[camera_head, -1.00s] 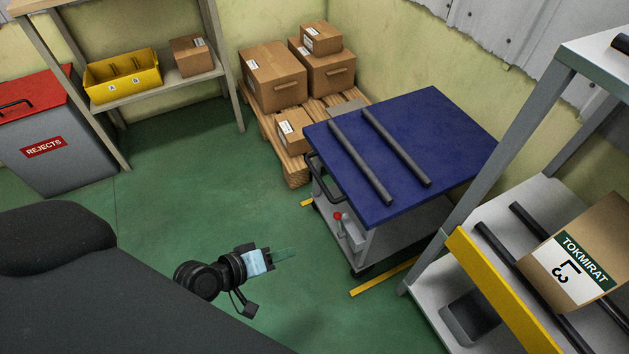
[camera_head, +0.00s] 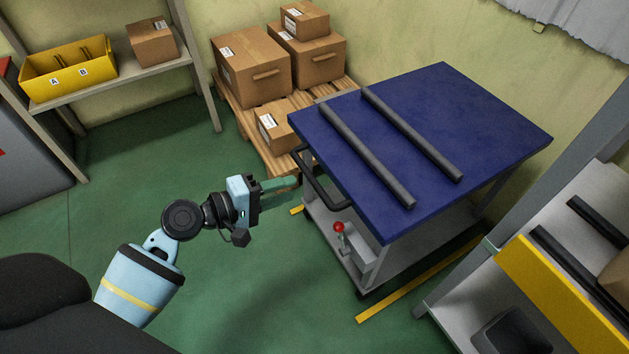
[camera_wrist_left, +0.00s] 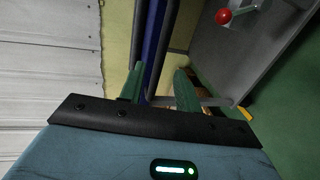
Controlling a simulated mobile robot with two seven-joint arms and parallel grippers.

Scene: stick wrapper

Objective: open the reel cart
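The cart has a blue top (camera_head: 470,125), a grey lower body and a black bar handle (camera_head: 318,188) on its left side. A lever with a red knob (camera_head: 339,227) stands below the handle, and the knob also shows at the top of the left wrist view (camera_wrist_left: 224,16). My left gripper (camera_head: 284,184) is just left of the handle, with green fingers pointing at the cart. In the left wrist view its fingers (camera_wrist_left: 159,88) are apart, with the blue top's edge and dark bars beyond them. I cannot tell whether they touch the handle. My right gripper is out of view.
Two dark rods (camera_head: 365,155) lie on the blue top. Cardboard boxes on a wooden pallet (camera_head: 240,118) stand behind the cart. A shelf with a yellow rail (camera_head: 545,290) is close on the right. Green floor (camera_head: 130,190) is clear to the left.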

